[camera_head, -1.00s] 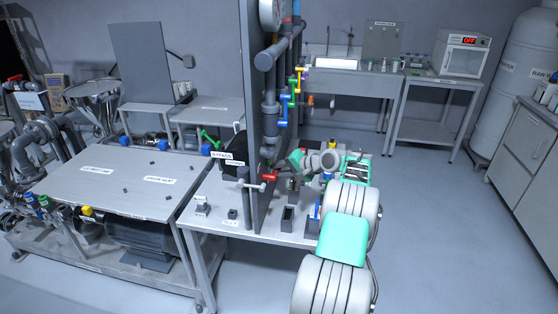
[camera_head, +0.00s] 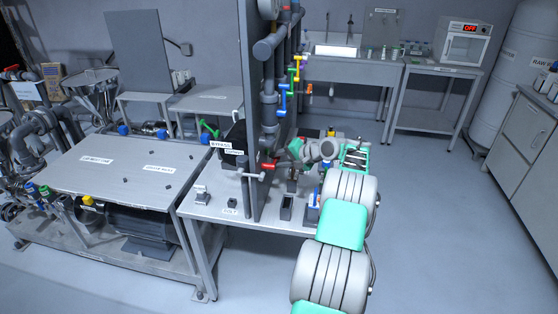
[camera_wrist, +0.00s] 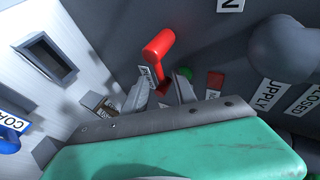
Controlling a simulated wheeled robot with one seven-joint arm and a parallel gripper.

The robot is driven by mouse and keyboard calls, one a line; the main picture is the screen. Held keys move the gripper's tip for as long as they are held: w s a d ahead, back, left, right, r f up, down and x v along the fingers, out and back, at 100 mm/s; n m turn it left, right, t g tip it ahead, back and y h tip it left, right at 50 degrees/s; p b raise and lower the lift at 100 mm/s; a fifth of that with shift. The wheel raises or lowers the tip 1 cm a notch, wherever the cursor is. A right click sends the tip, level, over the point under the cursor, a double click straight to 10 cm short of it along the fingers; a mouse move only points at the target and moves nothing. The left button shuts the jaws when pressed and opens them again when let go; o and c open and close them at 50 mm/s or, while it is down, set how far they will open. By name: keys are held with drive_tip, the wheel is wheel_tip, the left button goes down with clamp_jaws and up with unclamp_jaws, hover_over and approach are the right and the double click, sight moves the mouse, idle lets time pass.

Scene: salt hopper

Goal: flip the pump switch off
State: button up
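In the wrist view a red lever handle (camera_wrist: 158,46) on a thin red stem stands out from a dark grey panel. My gripper (camera_wrist: 165,74) is open, its two grey fingers reaching toward the panel just below the handle. A gap shows between the fingers. I cannot tell whether either touches the stem. In the head view the red handle (camera_head: 267,166) is left of my gripper (camera_head: 284,158), whose fingers are too small to make out. No readable label identifies the pump switch.
The tall dark panel (camera_head: 252,100) carries pipes and coloured valve handles, with a blue one (camera_head: 282,96) above my gripper. Dark blocks (camera_head: 287,206) stand on the bench below. A dark rectangular socket (camera_wrist: 46,57) is left in the wrist view. Floor is free at right.

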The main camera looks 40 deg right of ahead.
drive_tip(key=b+v, duration=0.2)
drive_tip(key=v, duration=0.5)
drive_tip(key=shift+s+r, duration=0.2)
drive_tip(key=shift+s, duration=0.15)
drive_tip(key=shift+d, duration=0.1)
